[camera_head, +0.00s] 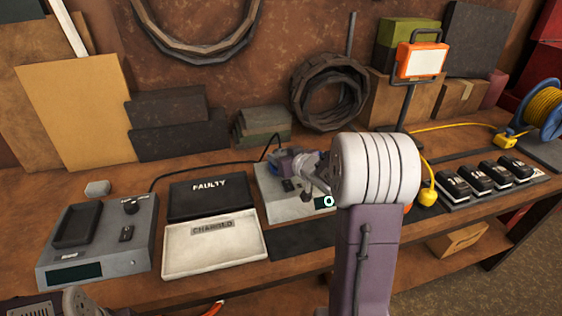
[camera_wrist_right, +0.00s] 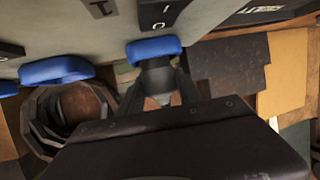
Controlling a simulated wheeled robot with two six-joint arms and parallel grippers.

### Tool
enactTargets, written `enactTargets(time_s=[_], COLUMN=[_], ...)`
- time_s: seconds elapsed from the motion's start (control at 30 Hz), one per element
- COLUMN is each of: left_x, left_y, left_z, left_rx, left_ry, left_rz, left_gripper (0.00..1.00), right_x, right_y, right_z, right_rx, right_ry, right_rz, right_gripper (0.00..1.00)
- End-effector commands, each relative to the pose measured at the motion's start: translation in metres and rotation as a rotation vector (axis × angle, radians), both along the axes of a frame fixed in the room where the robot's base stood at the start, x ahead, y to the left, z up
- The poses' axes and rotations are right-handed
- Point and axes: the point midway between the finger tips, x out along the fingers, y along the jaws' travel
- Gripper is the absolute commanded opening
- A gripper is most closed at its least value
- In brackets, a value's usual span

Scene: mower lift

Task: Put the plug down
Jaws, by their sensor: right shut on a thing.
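My right gripper (camera_head: 287,165) reaches over the grey device (camera_head: 290,206) at the middle of the bench. It is shut on the plug, which is mostly hidden by my wrist and fingers. A black cable (camera_head: 212,166) runs along the back of the bench and rises to the gripper. In the right wrist view, the gripper (camera_wrist_right: 157,82) shows close to the pale device panel at the top; the plug's outline is not clear there. Part of my left arm shows at the lower left of the head view, but its fingers do not.
A black FAULTY tray (camera_head: 208,200), a pale CHARGED tray (camera_head: 214,258) and a grey charger unit (camera_head: 100,252) stand to the left. A yellow plug (camera_head: 428,193), several black batteries (camera_head: 483,178) and a work lamp (camera_head: 421,62) are to the right. A dark mat (camera_head: 300,243) lies bare in front.

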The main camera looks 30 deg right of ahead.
Motion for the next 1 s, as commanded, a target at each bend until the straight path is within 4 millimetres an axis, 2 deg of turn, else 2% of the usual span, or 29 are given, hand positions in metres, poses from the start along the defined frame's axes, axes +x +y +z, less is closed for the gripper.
enactTargets(time_s=[0.03,0.2,0.47,0.5,0.57,0.87,1.0], left_x=[0.0,0.0,0.0,0.0,0.0,0.0,0.0], left_y=[0.0,0.0,0.0,0.0,0.0,0.0,0.0], left_z=[-0.004,-0.001,-0.007,-0.007,-0.006,-0.006,0.002], left_rx=[0.0,0.0,0.0,0.0,0.0,0.0,0.0], left_ry=[0.0,0.0,0.0,0.0,0.0,0.0,0.0], left_rz=[0.0,0.0,0.0,0.0,0.0,0.0,0.0], left_gripper=[0.36,0.36,0.36,0.36,0.36,0.36,0.36], right_x=[0.0,0.0,0.0,0.0,0.0,0.0,-0.003], right_y=[0.0,0.0,0.0,0.0,0.0,0.0,-0.001], right_z=[-0.006,-0.002,-0.01,-0.01,-0.01,-0.009,0.002], right_rx=[0.001,0.0,-0.001,-0.001,-0.001,-0.001,0.0], right_ry=[-0.001,-0.002,-0.002,-0.001,-0.001,-0.001,-0.002], right_rz=[0.0,0.0,0.0,0.0,0.0,0.0,-0.001], right_gripper=[0.0,0.0,0.0,0.47,0.63,0.63,0.63])
